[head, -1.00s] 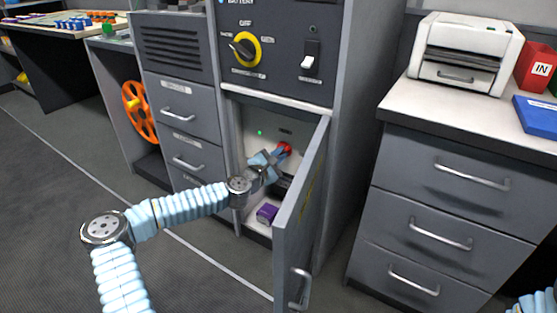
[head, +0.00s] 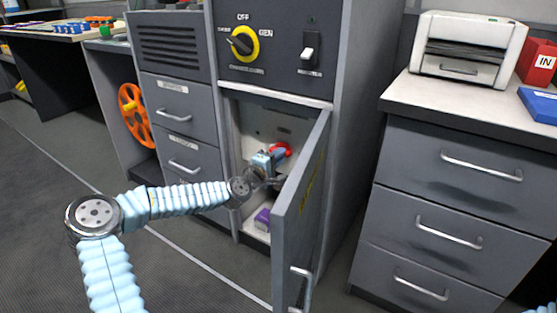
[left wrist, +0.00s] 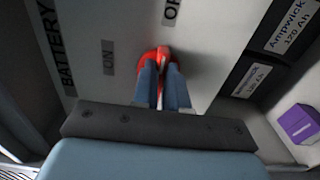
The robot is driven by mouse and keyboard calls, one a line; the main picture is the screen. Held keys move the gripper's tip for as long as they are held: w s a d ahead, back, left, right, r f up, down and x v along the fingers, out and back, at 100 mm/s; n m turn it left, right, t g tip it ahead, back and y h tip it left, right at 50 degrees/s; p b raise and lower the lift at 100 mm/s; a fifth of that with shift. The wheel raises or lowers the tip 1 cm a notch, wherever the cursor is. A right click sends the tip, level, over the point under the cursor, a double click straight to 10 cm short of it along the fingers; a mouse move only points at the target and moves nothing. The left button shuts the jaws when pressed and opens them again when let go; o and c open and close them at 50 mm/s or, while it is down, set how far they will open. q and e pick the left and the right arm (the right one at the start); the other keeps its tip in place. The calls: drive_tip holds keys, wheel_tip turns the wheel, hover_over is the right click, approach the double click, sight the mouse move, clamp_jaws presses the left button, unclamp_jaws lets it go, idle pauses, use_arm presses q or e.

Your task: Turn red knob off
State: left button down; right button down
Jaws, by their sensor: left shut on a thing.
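The red knob (head: 281,148) is on the light back panel inside the open lower cabinet. My left gripper (head: 273,157) reaches into the cabinet and is shut on it. In the left wrist view, the red knob (left wrist: 147,58) sits between the two blue-grey fingers of my left gripper (left wrist: 162,80). An "ON" label (left wrist: 108,57) is left of the knob, and a partly cut-off label starting "OF" (left wrist: 171,10) is above it. The fingers hide part of the knob. My right gripper is not in view.
The open cabinet door (head: 300,210) stands close to the right of my left arm. A purple box (head: 262,219) lies on the cabinet floor. A yellow-ringed selector (head: 243,44) and a switch (head: 309,49) are above. Drawers (head: 440,220) stand at the right.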

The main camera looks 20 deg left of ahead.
use_arm(q)
drive_tip(key=shift+d+f, duration=0.1)
idle(0.4)
drive_tip(key=c, duration=1.2)
unclamp_jaws()
drive_tip(key=shift+o, duration=0.2)
drive_tip(key=s+a+p, duration=0.2)
drive_tip(key=s, duration=1.1)
drive_tip(key=shift+s, duration=0.4)
